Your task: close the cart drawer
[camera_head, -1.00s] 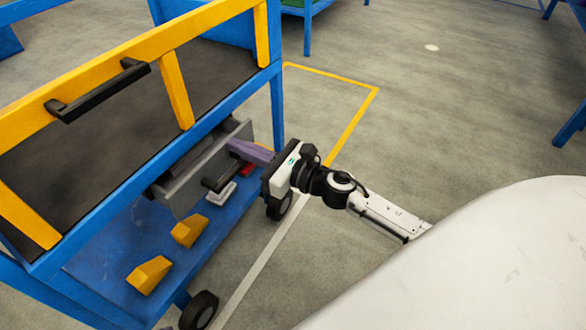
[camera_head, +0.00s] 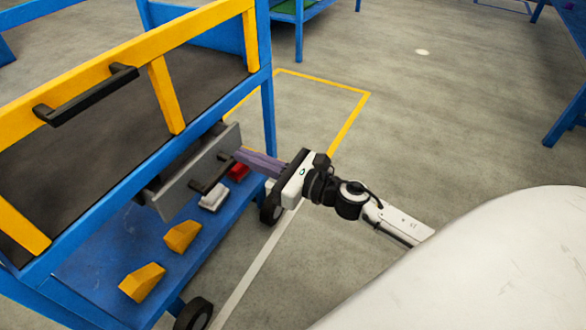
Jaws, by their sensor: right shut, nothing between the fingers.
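The cart (camera_head: 258,85) has a blue frame and yellow upper rails. Its drawer (camera_head: 190,172) hangs under the upper deck, with a grey front and a black handle (camera_head: 209,174). A gap shows behind the drawer front, so it looks partly out; how far is hard to tell. My right gripper (camera_head: 240,156) has purple fingers, shut and empty. The fingertips are near the right end of the drawer front, beside the handle; whether they touch it I cannot tell. My left gripper is not in view.
Two yellow blocks (camera_head: 182,236), a white item (camera_head: 213,197) and a red item (camera_head: 238,171) are on the blue lower shelf (camera_head: 105,255). A black bar handle (camera_head: 88,95) sits on the yellow upper rail. Grey floor (camera_head: 400,130) right of the cart is open.

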